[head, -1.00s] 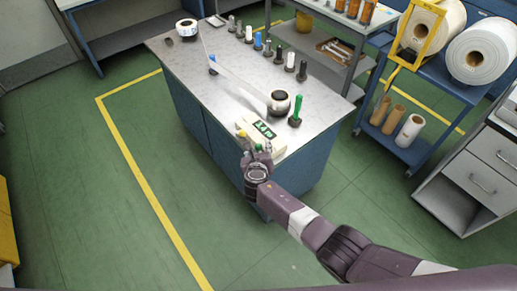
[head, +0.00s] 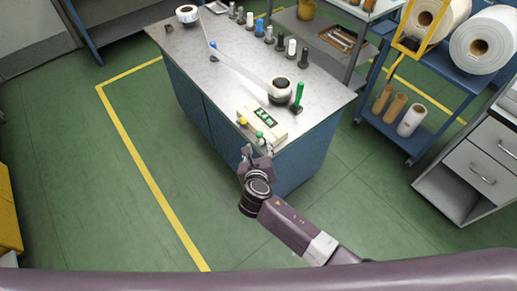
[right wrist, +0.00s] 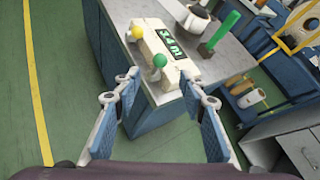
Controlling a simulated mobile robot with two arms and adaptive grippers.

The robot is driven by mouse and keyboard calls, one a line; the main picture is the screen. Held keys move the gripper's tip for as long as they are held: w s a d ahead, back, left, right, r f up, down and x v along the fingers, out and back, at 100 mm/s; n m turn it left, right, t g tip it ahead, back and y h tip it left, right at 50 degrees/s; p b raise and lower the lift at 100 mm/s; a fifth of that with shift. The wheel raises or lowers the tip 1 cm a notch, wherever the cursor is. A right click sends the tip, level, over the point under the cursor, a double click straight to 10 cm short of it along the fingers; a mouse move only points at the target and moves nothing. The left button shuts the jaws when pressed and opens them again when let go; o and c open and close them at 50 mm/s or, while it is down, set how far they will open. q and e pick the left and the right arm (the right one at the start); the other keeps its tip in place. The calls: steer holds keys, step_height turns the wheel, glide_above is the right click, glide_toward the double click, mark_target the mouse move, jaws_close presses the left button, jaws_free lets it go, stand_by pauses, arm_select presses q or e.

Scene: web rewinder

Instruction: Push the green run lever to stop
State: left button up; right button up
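A tall green lever (head: 298,95) stands upright on a dark base at the table's right corner; it also shows in the right wrist view (right wrist: 221,33). A cream counter box (head: 280,131) with a green digital display sits in front of it. The box's front side carries a yellow knob (right wrist: 137,33) and a green ball knob (right wrist: 159,61). Which green one is the run lever is not labelled. My right gripper (head: 257,153) is open and empty at the table's front edge, its fingers (right wrist: 160,88) spread below the green knob, apart from it. My left gripper is not in view.
A small reel (head: 279,90) beside the tall lever takes a white web from the far roll (head: 187,14). Several pegs line the table's back edge. A blue cart (head: 410,143) with rolls stands right. Green floor is free in front and left.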

steer(key=shift+s+r, duration=0.25)
steer(key=shift+s, duration=0.2)
